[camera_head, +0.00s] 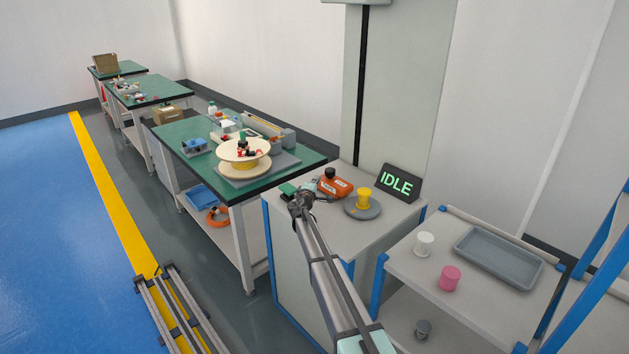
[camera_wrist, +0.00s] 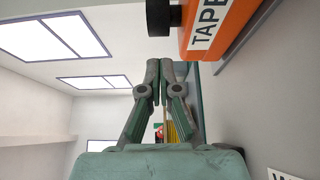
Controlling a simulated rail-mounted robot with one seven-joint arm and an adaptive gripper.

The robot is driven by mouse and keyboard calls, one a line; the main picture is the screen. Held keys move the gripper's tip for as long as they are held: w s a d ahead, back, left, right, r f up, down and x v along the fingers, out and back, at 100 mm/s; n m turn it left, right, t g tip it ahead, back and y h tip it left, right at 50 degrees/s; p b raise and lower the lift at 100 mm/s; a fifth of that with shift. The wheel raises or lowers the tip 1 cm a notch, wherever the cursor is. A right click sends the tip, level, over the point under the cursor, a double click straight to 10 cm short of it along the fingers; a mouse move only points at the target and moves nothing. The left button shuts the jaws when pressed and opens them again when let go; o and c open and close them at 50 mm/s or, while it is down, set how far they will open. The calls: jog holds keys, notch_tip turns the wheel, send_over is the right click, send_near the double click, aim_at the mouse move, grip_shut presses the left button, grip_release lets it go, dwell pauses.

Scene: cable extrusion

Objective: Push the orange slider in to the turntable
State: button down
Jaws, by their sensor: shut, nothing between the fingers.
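The orange slider (camera_head: 336,186), a block with a black knob, sits on the light cabinet top, behind and left of the turntable (camera_head: 364,210). The turntable is a grey disc with a yellow spool (camera_head: 363,195) standing on it. A gap shows between slider and turntable. In the wrist view the slider (camera_wrist: 218,28) shows at the upper right with its "TAPE" label and black knob. My gripper (camera_wrist: 166,66) is shut and empty, its fingertips beside and below the slider in that picture; I cannot tell whether they touch. In the head view my wrist partly hides the gripper.
A dark sign (camera_head: 399,183) reading "IDLE" stands right of the turntable. A green-topped bench (camera_head: 285,177) with a large spool (camera_head: 243,159) is at left. A side shelf at right holds a grey tray (camera_head: 499,258), a white spool (camera_head: 424,244) and a pink spool (camera_head: 450,278).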

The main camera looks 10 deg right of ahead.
aim_at(327, 175)
jog(key=p+x, duration=0.2)
jog(key=x, duration=0.4)
jog(key=shift+a+r, duration=0.1)
jog(key=shift+a, duration=0.05)
jog(key=shift+w+d+p, duration=0.3)
jog(key=shift+w+d, duration=0.05)
jog(key=shift+w, duration=0.2)
jog(key=s+b, duration=0.1)
jog(key=b, duration=0.1)
jog(key=s+d+b, duration=0.1)
jog(key=shift+s+d+f+b, duration=0.15)
jog(key=shift+d+f+b, duration=0.1)
jog(key=shift+f+b, duration=0.15)
jog(key=shift+s+d+r+b, duration=0.15)
jog(key=shift+s+b, duration=0.1)
jog(key=shift+b, duration=0.05)
jog(key=shift+r, duration=0.1)
jog(key=shift+s+d, duration=0.1)
jog(key=shift+s, duration=0.05)
